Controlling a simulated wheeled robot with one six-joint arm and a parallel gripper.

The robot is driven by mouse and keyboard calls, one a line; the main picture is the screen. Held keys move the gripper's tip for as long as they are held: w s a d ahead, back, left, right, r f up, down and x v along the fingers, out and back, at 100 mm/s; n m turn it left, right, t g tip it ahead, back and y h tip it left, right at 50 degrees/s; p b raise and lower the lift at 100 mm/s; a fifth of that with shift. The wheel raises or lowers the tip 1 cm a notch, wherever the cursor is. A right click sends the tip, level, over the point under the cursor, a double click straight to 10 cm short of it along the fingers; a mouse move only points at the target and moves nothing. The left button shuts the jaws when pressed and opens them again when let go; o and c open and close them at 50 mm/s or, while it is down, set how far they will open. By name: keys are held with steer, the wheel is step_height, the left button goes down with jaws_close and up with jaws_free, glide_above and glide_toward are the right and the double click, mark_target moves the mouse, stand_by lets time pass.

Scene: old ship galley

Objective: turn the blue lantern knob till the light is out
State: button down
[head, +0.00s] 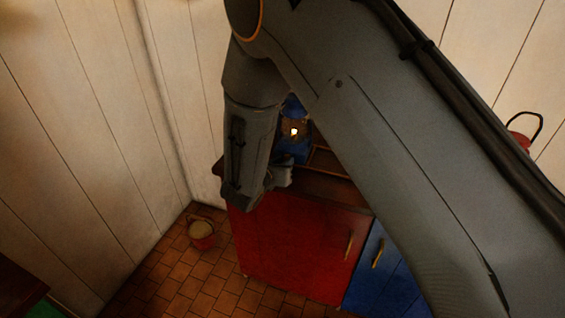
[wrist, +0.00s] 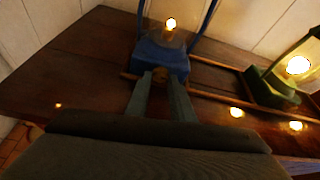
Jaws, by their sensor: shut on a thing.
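The blue lantern (head: 294,147) stands lit on top of the red cabinet, partly hidden behind my arm in the head view. In the wrist view the blue lantern (wrist: 158,58) is upright, with a small bright yellow light (wrist: 170,23) above its base. My gripper (wrist: 160,78) reaches to the front of the lantern's base. Its two fingers are shut on the small brownish knob (wrist: 160,74) there. The fingertips cover part of the knob. In the head view my gripper (head: 281,173) shows only in part.
A lit green lantern (wrist: 272,86) stands to the right on the wooden top (wrist: 70,62), by a low wooden rail (wrist: 213,92). Below are a red cabinet (head: 290,250) and a blue cabinet (head: 388,285).

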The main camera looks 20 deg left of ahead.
steer(key=shift+a+n+h, duration=0.25)
steer(key=shift+n+h, duration=0.55)
steer(key=shift+n, duration=0.2)
steer(key=n+h, duration=0.1)
steer(key=n+h+b, duration=0.1)
steer(key=n, duration=0.1)
steer(key=shift+a+f+t, duration=0.15)
steer(key=shift+f+t, duration=0.05)
steer(key=shift+t, duration=0.1)
steer(key=n+h+b, duration=0.1)
steer(key=n+b, duration=0.1)
steer(key=n, duration=0.1)
steer(key=shift+f+n+t+h, duration=0.2)
steer(key=shift+n+t+h, duration=0.1)
steer(key=shift+t+h, duration=0.1)
steer(key=shift+a+n+t+h+b, duration=0.1)
steer(key=shift+n+t+h+b, duration=0.4)
steer(key=shift+n, duration=0.9)
steer(key=c, duration=1.5)
jaws_free()
steer(key=shift+c, duration=0.2)
steer(key=shift+f, duration=0.1)
